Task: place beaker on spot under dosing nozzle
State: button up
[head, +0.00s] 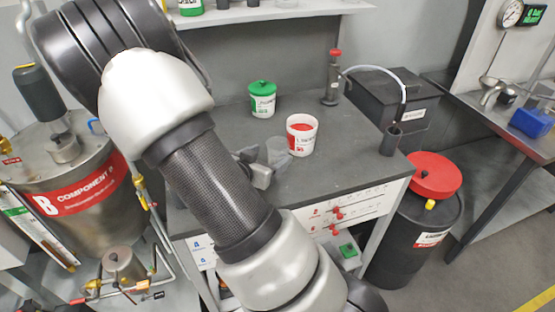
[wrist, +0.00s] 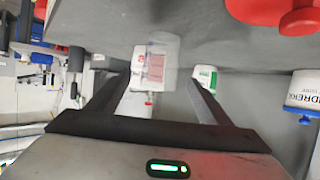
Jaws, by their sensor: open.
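A clear, see-through beaker (head: 278,151) stands on the dark bench top in the head view, left of a white tub with red contents (head: 301,136). In the wrist view the beaker (wrist: 166,48) shows faintly ahead of and between my fingertips. My gripper (head: 258,167) is open beside the beaker, its fingers spread in the wrist view (wrist: 158,80); contact cannot be told. A dispenser with a red cap (head: 332,82) stands at the back right.
A green-lidded can (head: 262,99) stands behind the beaker. A black box (head: 390,96) stands at the bench's right, with a small dark cylinder (head: 392,138) before it. A black drum with a red lid (head: 434,176) stands off the right edge. The bench's front right is clear.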

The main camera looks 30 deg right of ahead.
aim_at(282, 147)
jog(key=x, duration=0.5)
jog(key=shift+w+d+r+b, duration=0.1)
jog(key=shift+w+d+b, duration=0.15)
jog(key=shift+d+b, duration=0.15)
jog(key=c, duration=1.2)
